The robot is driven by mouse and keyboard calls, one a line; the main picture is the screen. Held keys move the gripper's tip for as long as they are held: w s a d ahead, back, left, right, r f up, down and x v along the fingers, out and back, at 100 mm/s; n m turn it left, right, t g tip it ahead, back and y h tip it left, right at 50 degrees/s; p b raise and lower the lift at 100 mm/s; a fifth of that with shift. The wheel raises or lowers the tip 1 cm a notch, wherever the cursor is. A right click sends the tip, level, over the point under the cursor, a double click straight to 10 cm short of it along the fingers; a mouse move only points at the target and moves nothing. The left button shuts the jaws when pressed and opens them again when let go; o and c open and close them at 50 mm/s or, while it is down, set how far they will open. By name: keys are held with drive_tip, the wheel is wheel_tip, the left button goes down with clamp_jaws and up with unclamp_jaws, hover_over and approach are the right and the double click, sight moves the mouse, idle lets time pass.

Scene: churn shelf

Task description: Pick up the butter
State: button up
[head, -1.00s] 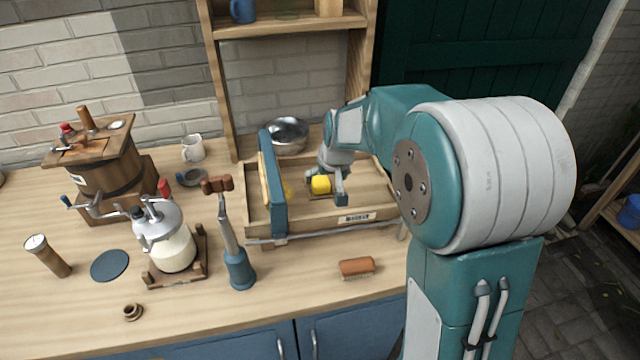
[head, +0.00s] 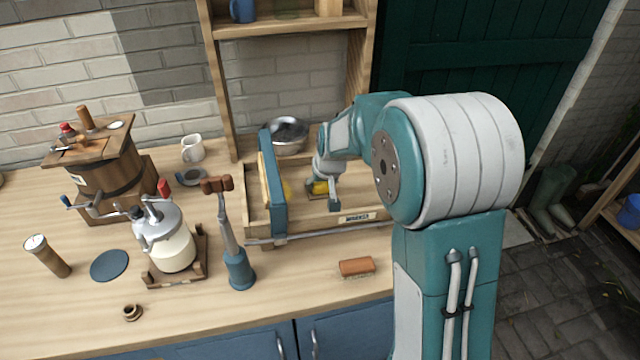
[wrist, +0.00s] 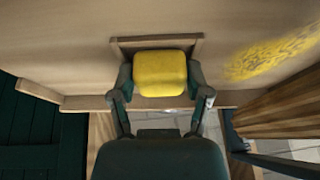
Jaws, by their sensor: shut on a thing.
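The butter is a yellow rounded block (wrist: 160,74), seen in the wrist view between the two fingers of my gripper (wrist: 160,92). My gripper is shut on it, with one finger against each side. In the head view the butter (head: 319,187) shows as a small yellow patch, partly covered by my gripper (head: 322,190). It is inside the wooden tray (head: 355,219) on the counter. A small wooden ledge or holder (wrist: 156,41) is right by the butter. I cannot tell whether the butter touches the tray.
A blue-edged upright board (head: 272,185) stands at the tray's left side. A metal bowl (head: 287,136) is behind the tray. A brush (head: 356,267) lies in front.

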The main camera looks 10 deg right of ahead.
drive_tip(key=shift+r, duration=0.1)
drive_tip(key=shift+r, duration=0.3)
wheel_tip(320, 180, up, 2)
drive_tip(key=shift+r, duration=0.1)
drive_tip(key=s+r, duration=1)
drive_tip(key=s, duration=0.4)
drive_tip(key=shift+s, duration=0.2)
